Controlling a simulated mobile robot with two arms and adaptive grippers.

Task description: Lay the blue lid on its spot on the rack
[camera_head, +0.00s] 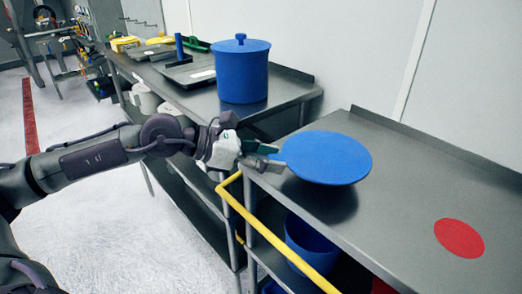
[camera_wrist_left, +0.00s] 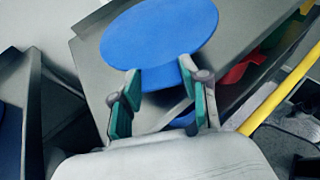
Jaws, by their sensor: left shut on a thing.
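The blue lid (camera_head: 322,158) is a flat round disc above the near left end of the right-hand metal rack top (camera_head: 400,190). A dark shadow lies below it, so it appears raised off the surface. My left gripper (camera_head: 270,158) is shut on the lid's left edge. In the left wrist view the blue lid (camera_wrist_left: 165,35) reaches out beyond the green-padded fingers of my left gripper (camera_wrist_left: 161,72). A flat red round spot (camera_head: 459,238) lies bare on the rack top, to the right of the lid. My right gripper is out of view.
A lidded blue pot (camera_head: 241,78) stands on the left-hand bench. A yellow rail (camera_head: 270,235) runs along the rack's front. A blue bucket (camera_head: 310,245) sits on its lower shelf. The rack top around the red spot is clear.

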